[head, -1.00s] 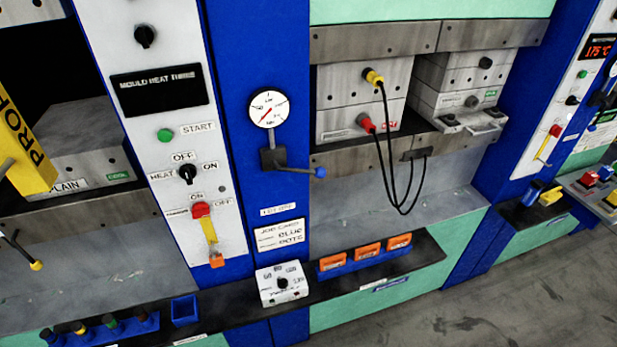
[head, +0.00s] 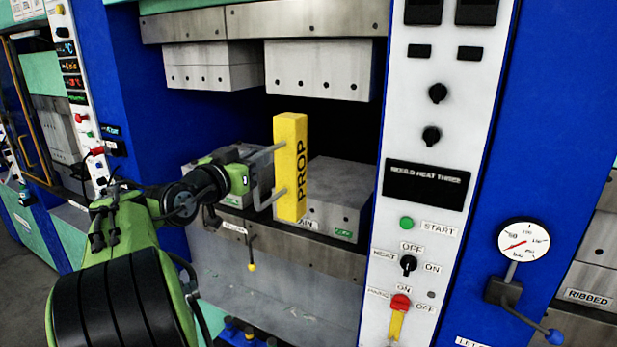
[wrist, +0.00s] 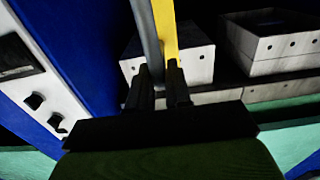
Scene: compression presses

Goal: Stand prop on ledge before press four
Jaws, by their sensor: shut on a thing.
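The prop (head: 290,168) is a yellow upright bar marked PROP with a grey handle on its left side. My gripper (head: 262,178) is shut on that handle and holds the prop in the air before an open press. The prop partly covers the name label of a grey lower mould (head: 340,190). In the wrist view my gripper (wrist: 163,85) has its fingers close together at the grey handle, with the yellow prop (wrist: 168,28) beyond. No press number four is readable.
Right of the open press stands a white control panel (head: 420,200) marked MOULD HEAT THREE, then a blue column with a gauge (head: 522,240). A thin rod with a yellow knob (head: 251,267) hangs below the prop. Another press with a panel (head: 75,85) stands far left.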

